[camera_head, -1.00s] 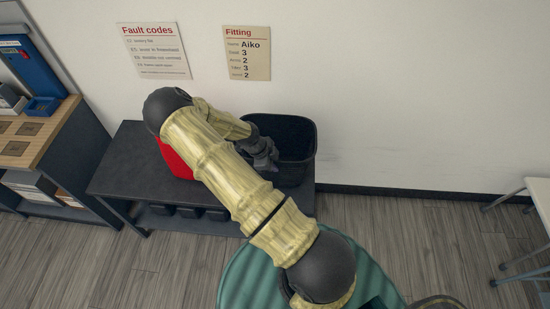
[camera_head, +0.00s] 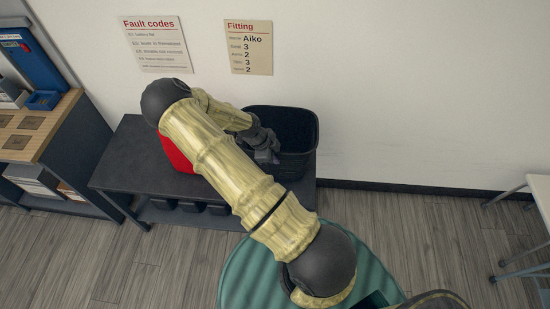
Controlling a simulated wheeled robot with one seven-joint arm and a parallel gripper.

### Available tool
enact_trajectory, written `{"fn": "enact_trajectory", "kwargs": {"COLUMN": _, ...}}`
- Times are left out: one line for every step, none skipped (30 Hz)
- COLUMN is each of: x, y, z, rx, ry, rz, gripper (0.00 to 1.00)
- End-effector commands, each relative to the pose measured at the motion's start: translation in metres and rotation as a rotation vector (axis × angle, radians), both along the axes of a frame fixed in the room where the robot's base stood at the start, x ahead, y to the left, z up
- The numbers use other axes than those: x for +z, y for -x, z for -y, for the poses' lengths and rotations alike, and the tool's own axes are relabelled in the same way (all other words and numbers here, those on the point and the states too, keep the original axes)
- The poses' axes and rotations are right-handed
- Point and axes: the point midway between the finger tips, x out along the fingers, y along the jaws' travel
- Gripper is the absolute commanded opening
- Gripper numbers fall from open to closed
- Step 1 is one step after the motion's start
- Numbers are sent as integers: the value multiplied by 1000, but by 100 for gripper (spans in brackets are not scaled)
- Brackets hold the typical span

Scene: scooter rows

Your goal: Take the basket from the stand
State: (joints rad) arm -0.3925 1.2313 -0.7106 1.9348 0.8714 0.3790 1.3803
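The black basket (camera_head: 296,135) stands upright on the right end of the dark stand (camera_head: 135,165), against the wall. My gripper (camera_head: 268,153) is at the basket's left side, close to its near left rim. My arm crosses in front and hides part of the basket's left side and the stand's middle. The fingers are dark against the dark basket, so I cannot tell whether they are open or shut, or touching it.
A red object (camera_head: 174,153) sits on the stand behind my arm, and several dark bins (camera_head: 190,206) are on its lower shelf. A wooden-topped bench (camera_head: 40,125) stands left. A white table (camera_head: 541,190) is at the right edge. The floor (camera_head: 420,230) between is clear.

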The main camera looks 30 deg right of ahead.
Motion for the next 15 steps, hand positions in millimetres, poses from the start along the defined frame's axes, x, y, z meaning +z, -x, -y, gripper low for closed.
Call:
{"fn": "enact_trajectory", "kwargs": {"x": 7, "y": -1, "z": 0, "rx": -2, "ry": 1, "rz": 6, "gripper": 0}}
{"fn": "enact_trajectory", "kwargs": {"x": 12, "y": -1, "z": 0, "rx": -2, "ry": 0, "rz": 6, "gripper": 0}}
{"fn": "enact_trajectory", "kwargs": {"x": 20, "y": -1, "z": 0, "rx": -2, "ry": 2, "rz": 6, "gripper": 0}}
{"fn": "enact_trajectory", "kwargs": {"x": 26, "y": -2, "z": 0, "rx": -1, "ry": 1, "rz": 7, "gripper": 0}}
{"fn": "enact_trajectory", "kwargs": {"x": 31, "y": -2, "z": 0, "rx": -1, "ry": 1, "rz": 7, "gripper": 0}}
{"fn": "enact_trajectory", "kwargs": {"x": 40, "y": -1, "z": 0, "rx": -1, "ry": 1, "rz": 8, "gripper": 0}}
{"fn": "enact_trajectory", "kwargs": {"x": 46, "y": -2, "z": 0, "rx": -1, "ry": 1, "rz": 7, "gripper": 0}}
{"fn": "enact_trajectory", "kwargs": {"x": 52, "y": -2, "z": 0, "rx": -1, "ry": 1, "rz": 7, "gripper": 0}}
{"fn": "enact_trajectory", "kwargs": {"x": 60, "y": -2, "z": 0, "rx": 1, "ry": 1, "rz": 7, "gripper": 0}}
{"fn": "enact_trajectory", "kwargs": {"x": 64, "y": -1, "z": 0, "rx": -1, "ry": 1, "rz": 5, "gripper": 0}}
{"fn": "enact_trajectory", "kwargs": {"x": 69, "y": -1, "z": 0, "rx": -2, "ry": 1, "rz": 6, "gripper": 0}}
{"fn": "enact_trajectory", "kwargs": {"x": 75, "y": -1, "z": 0, "rx": -1, "ry": 1, "rz": 5, "gripper": 0}}
{"fn": "enact_trajectory", "kwargs": {"x": 79, "y": -1, "z": 0, "rx": -1, "ry": 1, "rz": 5, "gripper": 0}}
{"fn": "enact_trajectory", "kwargs": {"x": 82, "y": -1, "z": 0, "rx": -2, "ry": 1, "rz": 4, "gripper": 0}}
{"fn": "enact_trajectory", "kwargs": {"x": 85, "y": -1, "z": 0, "rx": -2, "ry": 1, "rz": 4, "gripper": 0}}
